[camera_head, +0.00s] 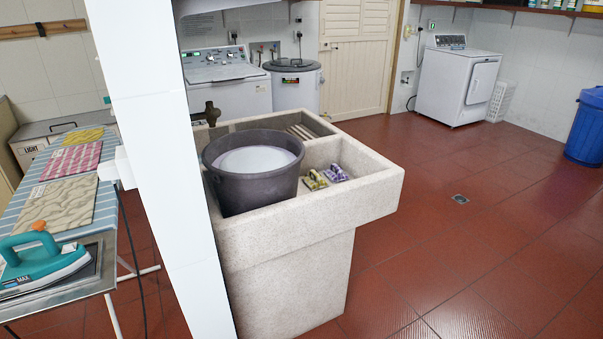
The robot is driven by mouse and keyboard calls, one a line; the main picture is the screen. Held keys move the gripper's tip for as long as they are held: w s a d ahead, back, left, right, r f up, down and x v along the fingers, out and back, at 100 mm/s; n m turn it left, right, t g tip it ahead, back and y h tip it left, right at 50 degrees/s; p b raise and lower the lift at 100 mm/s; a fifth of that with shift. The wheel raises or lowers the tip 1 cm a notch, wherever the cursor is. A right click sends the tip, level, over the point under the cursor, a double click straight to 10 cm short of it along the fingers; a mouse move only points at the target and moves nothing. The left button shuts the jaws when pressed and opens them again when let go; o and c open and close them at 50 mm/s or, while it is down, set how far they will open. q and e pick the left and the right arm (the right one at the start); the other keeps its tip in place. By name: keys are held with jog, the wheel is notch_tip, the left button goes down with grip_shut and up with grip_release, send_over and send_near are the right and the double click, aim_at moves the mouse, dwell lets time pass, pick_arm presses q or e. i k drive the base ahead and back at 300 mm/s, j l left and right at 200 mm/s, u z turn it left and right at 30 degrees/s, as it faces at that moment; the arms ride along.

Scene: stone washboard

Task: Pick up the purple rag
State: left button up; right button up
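The purple rag (335,173) is a small purple and white patterned bundle. It lies inside the stone washboard basin (375,202), in the compartment to the right of a dark grey tub. A yellowish patterned rag (314,180) lies just to its left, close beside it. Neither of my grippers shows in the head view.
The grey tub (222,187) with whitish contents fills the basin's left part. A white pillar (150,150) stands left of the basin. An ironing board with a teal iron (45,262) is at far left. Red tiled floor (470,240) is open on the right.

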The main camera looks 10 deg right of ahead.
aim_at(335, 175)
jog(key=i+l+u, duration=0.15)
jog(key=l+u, duration=0.15)
jog(key=i+l+u, duration=0.15)
jog(key=l+u, duration=0.15)
jog(key=i+l+u, duration=0.1)
jog(key=l+u, duration=0.25)
